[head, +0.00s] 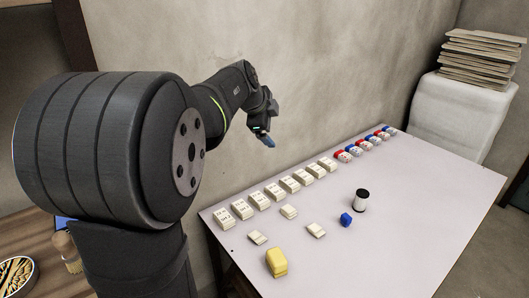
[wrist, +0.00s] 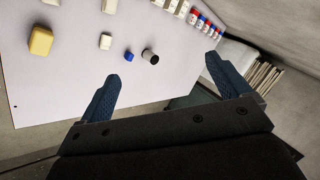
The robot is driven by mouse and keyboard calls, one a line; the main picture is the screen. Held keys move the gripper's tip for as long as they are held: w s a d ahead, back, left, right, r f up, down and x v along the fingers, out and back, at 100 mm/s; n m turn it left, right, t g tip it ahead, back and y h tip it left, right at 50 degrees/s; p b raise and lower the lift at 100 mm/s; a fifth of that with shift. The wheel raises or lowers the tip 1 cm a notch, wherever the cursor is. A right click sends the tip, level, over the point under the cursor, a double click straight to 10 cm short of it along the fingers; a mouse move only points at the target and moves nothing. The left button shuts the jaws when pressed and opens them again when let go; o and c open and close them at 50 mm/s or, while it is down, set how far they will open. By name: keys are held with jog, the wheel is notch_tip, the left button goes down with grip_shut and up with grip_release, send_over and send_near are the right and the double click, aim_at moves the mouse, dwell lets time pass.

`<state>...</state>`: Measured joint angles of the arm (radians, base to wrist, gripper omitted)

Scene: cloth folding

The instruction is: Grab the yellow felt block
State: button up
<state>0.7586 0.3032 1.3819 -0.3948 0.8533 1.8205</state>
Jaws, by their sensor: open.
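The yellow felt block (head: 277,262) lies on the pale table near its front edge in the head view. It also shows at the upper left of the wrist view (wrist: 41,41), apart from my fingers. My gripper (head: 267,139) is in the air above the far left side of the table, well away from the block. In the wrist view my gripper (wrist: 163,72) has its two blue fingers spread wide with nothing between them.
A blue block (head: 346,219) and a white cylinder with a dark top (head: 361,201) stand right of the yellow block. Several white blocks (head: 272,191) and red-and-blue items (head: 368,142) line the table's wall side. The table's right part (head: 430,210) is clear.

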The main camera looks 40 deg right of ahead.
jog(key=s+a+f+n+g+y, duration=0.1)
jog(key=s+f+n+y, duration=0.1)
jog(key=f, duration=0.6)
jog(key=s+a+f+n+g+y, duration=0.1)
jog(key=s+a+f, duration=0.15)
jog(key=f, duration=0.45)
jog(key=n+g+y, duration=0.1)
jog(key=n+y, duration=0.2)
jog(key=n, duration=0.1)
send_near(275, 255)
jog(key=f, duration=0.5)
jog(key=d+f, duration=0.1)
jog(key=f, duration=0.1)
jog(key=shift+s+f, duration=0.1)
jog(key=shift+f, duration=0.3)
jog(key=shift+s+d+f, duration=0.1)
jog(key=shift+d+f, duration=0.1)
jog(key=shift+f, duration=0.75)
jog(key=shift+s+d+f, duration=0.1)
jog(key=shift+d+f, duration=0.05)
jog(key=shift+f, duration=0.75)
jog(key=shift+s+d+f, duration=0.1)
jog(key=shift+d+f, duration=0.1)
jog(key=shift+f, duration=0.75)
jog(key=c, duration=1.1)
jog(key=shift+o, duration=0.2)
jog(key=shift+w, duration=0.1)
